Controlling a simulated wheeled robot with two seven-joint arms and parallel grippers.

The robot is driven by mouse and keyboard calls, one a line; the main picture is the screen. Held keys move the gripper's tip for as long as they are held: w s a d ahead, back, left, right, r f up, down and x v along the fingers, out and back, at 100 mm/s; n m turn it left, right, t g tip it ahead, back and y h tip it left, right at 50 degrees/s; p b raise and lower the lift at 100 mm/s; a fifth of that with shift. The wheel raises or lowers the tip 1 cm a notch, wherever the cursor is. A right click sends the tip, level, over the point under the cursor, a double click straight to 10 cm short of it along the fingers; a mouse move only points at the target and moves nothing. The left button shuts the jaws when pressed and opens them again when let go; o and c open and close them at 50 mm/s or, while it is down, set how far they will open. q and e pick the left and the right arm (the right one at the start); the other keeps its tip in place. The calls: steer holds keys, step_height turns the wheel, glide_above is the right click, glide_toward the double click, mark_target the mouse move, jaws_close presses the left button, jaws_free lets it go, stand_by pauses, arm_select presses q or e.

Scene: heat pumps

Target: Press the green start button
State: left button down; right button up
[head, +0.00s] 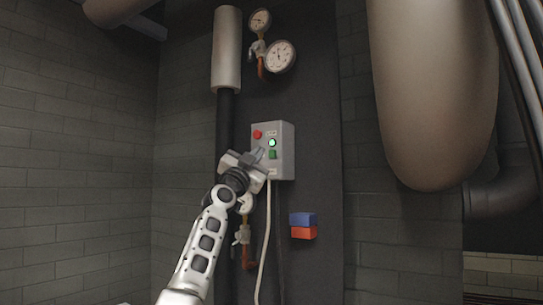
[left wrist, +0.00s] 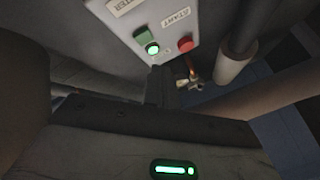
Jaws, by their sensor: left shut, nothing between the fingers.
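A grey control box (head: 285,150) is mounted on the dark wall panel in the middle of the head view. The green start button (head: 272,154) is on its front, just below a lit pale-green lamp (head: 272,142). A red button (head: 257,134) is at the upper left. In the left wrist view the box appears upside down, with the green button (left wrist: 142,32), lit lamp (left wrist: 152,48) and red button (left wrist: 185,43). My left gripper (head: 259,156) is shut and empty, its tips just left of the green button. I cannot tell whether they touch the box. My right gripper is not in view.
Two gauges (head: 280,56) and a pipe (head: 227,50) are above the box. A pale cable (head: 266,240) hangs below it. A blue and red block (head: 303,219) is on the wall at lower right. A large tank (head: 432,90) is at right.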

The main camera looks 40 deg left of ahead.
arm_select(q)
steer(key=shift+s+d+b, duration=0.15)
steer(key=shift+s+b, duration=0.15)
steer(key=shift+s, duration=0.85)
